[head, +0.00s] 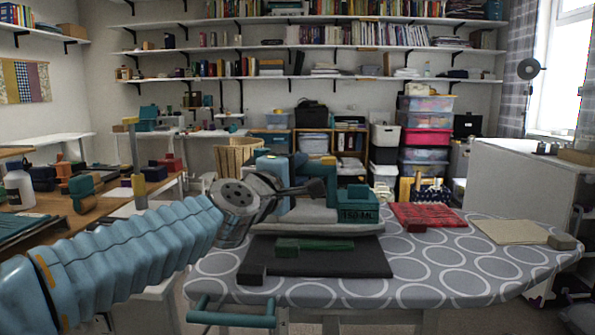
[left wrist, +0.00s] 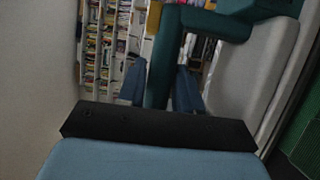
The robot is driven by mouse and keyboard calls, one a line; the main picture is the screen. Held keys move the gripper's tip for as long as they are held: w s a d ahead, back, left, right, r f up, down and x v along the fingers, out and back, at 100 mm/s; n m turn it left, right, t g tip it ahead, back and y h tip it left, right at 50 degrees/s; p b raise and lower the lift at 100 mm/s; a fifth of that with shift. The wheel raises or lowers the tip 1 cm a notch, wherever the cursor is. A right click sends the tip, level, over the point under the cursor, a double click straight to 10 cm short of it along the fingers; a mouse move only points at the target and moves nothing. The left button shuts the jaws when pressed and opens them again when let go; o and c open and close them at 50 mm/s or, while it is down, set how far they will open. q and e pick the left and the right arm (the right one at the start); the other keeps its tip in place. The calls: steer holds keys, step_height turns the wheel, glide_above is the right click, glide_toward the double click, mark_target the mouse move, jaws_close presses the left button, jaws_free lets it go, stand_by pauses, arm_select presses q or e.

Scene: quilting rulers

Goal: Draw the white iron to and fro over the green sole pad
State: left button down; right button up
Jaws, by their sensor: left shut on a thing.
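The white iron (head: 308,211) has a pale body and a teal rear part (head: 357,205) marked "150 ML". It stands over the far side of a dark mat on the ironing board; whether its sole touches anything is hidden. My left gripper (head: 316,187) is shut on its teal handle, which runs between the fingers in the left wrist view (left wrist: 160,88). The iron's pale body (left wrist: 258,65) is beside them. A dark green piece (head: 315,244), seemingly the green sole pad, lies on the mat in front of the iron. A green surface (left wrist: 304,140) shows at the wrist view's right edge.
The dark mat (head: 340,263) lies on the grey circle-patterned ironing board (head: 440,280), with a dark block (head: 251,273) at its left corner. A red cloth (head: 425,215) and a beige cloth (head: 510,232) lie to the right. A cluttered wooden table (head: 110,205) stands left.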

arm_select(q)
steer(key=shift+f+b, duration=0.55)
steer(key=shift+b, duration=0.1)
stand_by(0.5)
steer(key=shift+d, duration=1.3)
steer(key=shift+a, duration=0.1)
steer(key=shift+a+f, duration=0.1)
steer(key=shift+a, duration=2.4)
steer(key=shift+d, duration=0.1)
